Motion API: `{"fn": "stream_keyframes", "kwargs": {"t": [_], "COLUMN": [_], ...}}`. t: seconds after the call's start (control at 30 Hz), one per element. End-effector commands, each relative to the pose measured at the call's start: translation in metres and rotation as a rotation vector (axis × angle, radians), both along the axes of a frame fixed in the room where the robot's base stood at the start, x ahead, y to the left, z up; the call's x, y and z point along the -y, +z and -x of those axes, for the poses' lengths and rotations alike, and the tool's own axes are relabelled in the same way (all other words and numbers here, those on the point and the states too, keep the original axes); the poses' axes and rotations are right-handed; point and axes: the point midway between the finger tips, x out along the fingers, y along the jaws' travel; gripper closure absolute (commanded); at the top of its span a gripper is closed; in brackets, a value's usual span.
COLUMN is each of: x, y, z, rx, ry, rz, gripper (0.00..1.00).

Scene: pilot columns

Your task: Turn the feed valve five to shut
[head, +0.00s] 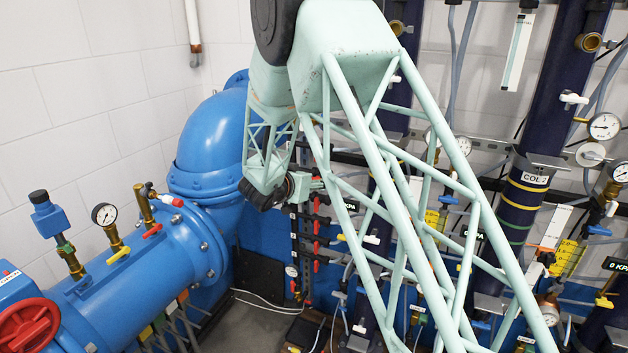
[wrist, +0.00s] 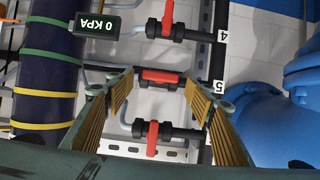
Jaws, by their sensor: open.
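Feed valve five (wrist: 160,77) shows in the wrist view as a red handle beside the label "5" (wrist: 218,87). Its handle lies sideways, along its short pipe. My gripper (wrist: 160,82) is open, with one ribbed finger to the left and one to the right of this handle. I cannot tell whether the fingers touch it. In the head view my gripper (head: 312,183) is at the upper part of a dark upright manifold with several red handles (head: 316,247). Which of them is five cannot be told there.
In the wrist view, the valve by label "4" (wrist: 167,18) and another valve (wrist: 152,138) have handles crosswise to their pipes. A dark column (wrist: 45,85) and a "0 KPA" display (wrist: 98,24) stand left; a blue pipe (wrist: 265,125) is close right.

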Motion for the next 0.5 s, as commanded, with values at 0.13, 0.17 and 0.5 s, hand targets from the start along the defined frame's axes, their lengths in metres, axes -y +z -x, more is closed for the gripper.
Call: {"fn": "stream_keyframes", "kwargs": {"t": [0.13,0.17,0.5], "x": [0.0034,0.0036,0.0038], "y": [-0.003,-0.0032,-0.0042], "z": [-0.0072,-0.0081,-0.0099], "rx": [0.0,0.0,0.0], "ry": [-0.001,-0.001,0.0], "rz": [-0.001,-0.001,-0.001], "gripper": [0.51,0.51,0.51]}}
